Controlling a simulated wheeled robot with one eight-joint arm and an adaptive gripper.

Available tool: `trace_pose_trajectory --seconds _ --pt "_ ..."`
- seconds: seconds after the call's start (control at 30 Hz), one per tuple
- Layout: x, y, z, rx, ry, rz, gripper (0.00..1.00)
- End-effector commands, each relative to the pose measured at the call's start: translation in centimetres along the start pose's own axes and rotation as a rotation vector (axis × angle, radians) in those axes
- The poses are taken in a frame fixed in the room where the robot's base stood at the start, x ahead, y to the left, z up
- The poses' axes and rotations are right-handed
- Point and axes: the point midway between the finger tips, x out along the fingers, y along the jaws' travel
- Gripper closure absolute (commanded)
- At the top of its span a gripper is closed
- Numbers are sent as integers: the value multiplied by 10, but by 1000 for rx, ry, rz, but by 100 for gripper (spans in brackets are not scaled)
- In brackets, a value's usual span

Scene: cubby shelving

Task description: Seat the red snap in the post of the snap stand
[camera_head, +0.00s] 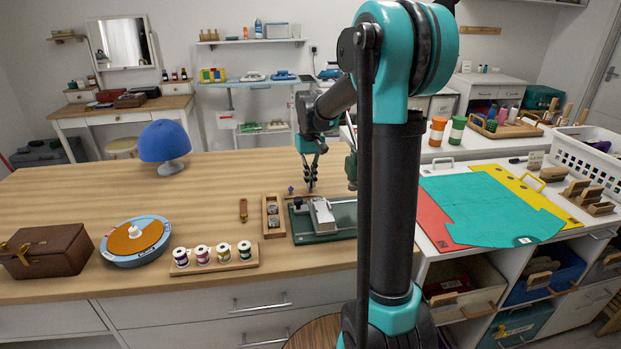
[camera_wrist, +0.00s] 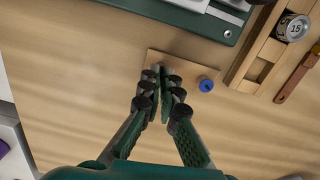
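The snap stand (camera_wrist: 188,72) is a small flat wooden board, lying on the table just beyond the green base. A blue snap (camera_wrist: 206,85) sits at one end of it; the blue snap also shows in the head view (camera_head: 291,189). My gripper (camera_wrist: 161,78) points down over the other end of the board, and its fingertips are close together. In the head view my gripper (camera_head: 311,187) is low over the board, beside the blue snap. I see no red snap; the fingertips hide the spot beneath them, including any post or snap there.
A green-based press (camera_head: 321,216) stands in front of the board. A narrow wooden tray (camera_head: 273,217) and a brown strip (camera_head: 243,210) lie to its left. A spool rack (camera_head: 215,260) and a round blue-rimmed dish (camera_head: 136,240) are farther left.

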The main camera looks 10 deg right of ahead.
Motion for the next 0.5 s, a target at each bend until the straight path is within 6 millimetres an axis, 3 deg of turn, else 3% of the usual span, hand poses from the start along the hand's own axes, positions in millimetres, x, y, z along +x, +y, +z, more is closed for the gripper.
trace_pose_trajectory --seconds 0.27,0.5 --pt "0 0 0 0 0 0 100" --pt "0 0 0 0 0 0 71"
